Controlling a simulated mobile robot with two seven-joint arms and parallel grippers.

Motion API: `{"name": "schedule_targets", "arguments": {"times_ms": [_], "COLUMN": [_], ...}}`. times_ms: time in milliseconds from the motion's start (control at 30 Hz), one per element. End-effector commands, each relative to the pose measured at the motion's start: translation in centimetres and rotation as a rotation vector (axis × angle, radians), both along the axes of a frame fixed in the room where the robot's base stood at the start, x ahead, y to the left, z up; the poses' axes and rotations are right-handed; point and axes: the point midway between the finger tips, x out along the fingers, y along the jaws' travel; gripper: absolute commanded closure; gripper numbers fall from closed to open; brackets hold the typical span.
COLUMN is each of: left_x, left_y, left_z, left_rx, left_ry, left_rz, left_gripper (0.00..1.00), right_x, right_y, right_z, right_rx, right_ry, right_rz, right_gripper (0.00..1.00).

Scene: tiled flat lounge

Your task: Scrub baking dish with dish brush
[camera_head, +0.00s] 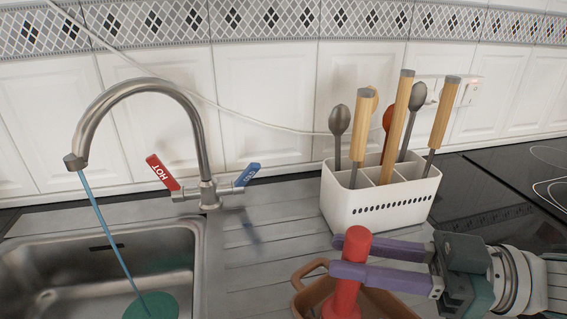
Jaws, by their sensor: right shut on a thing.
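My right gripper (350,257) reaches in from the right. Its two purple fingers are shut around a red upright handle, which I take to be the dish brush (345,295). The brush's lower end is cut off by the bottom edge of the picture, so its bristles are hidden. The brown baking dish (304,270) is at the bottom, beside and behind the brush, with its looped handle at the left. Only part of the dish shows, and I cannot tell whether the brush touches it. My left gripper is not in view.
A steel sink (180,262) is at the left, under a tap (203,150) with a blue stream running onto a green round thing (152,306). A white utensil holder (385,212) with several utensils stands behind my gripper. A dark hob (520,175) is at the right.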

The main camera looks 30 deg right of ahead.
Motion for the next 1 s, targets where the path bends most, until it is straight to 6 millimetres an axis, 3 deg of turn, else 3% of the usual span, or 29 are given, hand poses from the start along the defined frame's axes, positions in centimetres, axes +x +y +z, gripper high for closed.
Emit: {"name": "schedule_targets", "arguments": {"times_ms": [233, 700, 1000], "left_x": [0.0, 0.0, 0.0], "left_y": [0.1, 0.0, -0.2], "left_z": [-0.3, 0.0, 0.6], "left_rx": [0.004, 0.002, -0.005], "left_ry": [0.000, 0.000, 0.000], "left_rz": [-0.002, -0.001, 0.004], "left_gripper": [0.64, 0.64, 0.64], "right_x": [0.5, -2.2, -3.2], "right_y": [-0.1, -2.8, -2.8], "right_z": [-0.4, -0.3, 0.0], "right_rx": [-0.009, -0.009, -0.006], "right_ry": [0.008, 0.011, 0.009], "right_rz": [-0.004, -0.003, -0.002], "right_gripper": [1.00, 1.00, 1.00]}}
